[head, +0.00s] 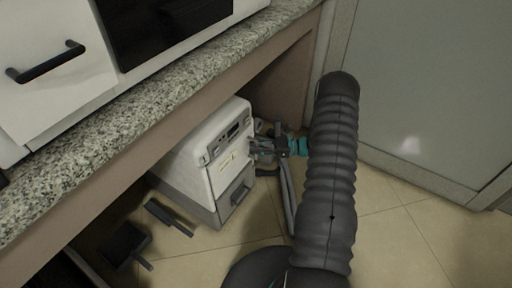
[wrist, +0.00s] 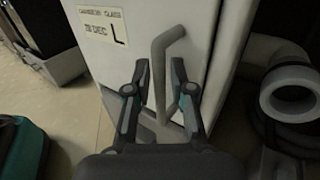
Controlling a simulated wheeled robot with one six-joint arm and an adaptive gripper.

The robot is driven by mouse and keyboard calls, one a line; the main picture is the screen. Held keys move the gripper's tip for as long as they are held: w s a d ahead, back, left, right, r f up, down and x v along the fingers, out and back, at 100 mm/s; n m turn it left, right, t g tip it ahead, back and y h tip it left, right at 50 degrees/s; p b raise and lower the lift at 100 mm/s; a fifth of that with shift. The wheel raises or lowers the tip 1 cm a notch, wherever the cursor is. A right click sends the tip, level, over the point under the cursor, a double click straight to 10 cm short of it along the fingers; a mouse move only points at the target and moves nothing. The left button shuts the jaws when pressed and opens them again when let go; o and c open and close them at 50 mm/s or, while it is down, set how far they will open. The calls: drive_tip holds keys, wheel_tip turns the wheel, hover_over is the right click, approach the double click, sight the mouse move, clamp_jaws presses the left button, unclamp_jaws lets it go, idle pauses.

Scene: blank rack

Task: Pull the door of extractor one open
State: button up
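The extractor (head: 185,155) is a white box with a grey lower part, standing on the floor under the counter. Its white door (wrist: 205,38) fills much of the wrist view and looks shut. A label (wrist: 103,24) is on the door's upper left. A bent grey handle (wrist: 164,46) stands out from the door. My gripper (wrist: 161,72) is open, with one finger on each side of the handle and gaps visible beside it. In the head view my gripper (head: 256,150) is at the extractor's front; the handle cannot be made out there.
A granite counter (head: 130,95) overhangs the extractor. A pale pipe fitting (wrist: 290,90) and dark hoses lie right of it. Dark objects (head: 125,245) lie on the floor to the left. A large grey panel (head: 430,90) stands at right. The tiled floor (head: 400,235) in front is clear.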

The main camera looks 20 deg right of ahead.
clamp_jaws()
drive_tip(key=shift+s, duration=0.15)
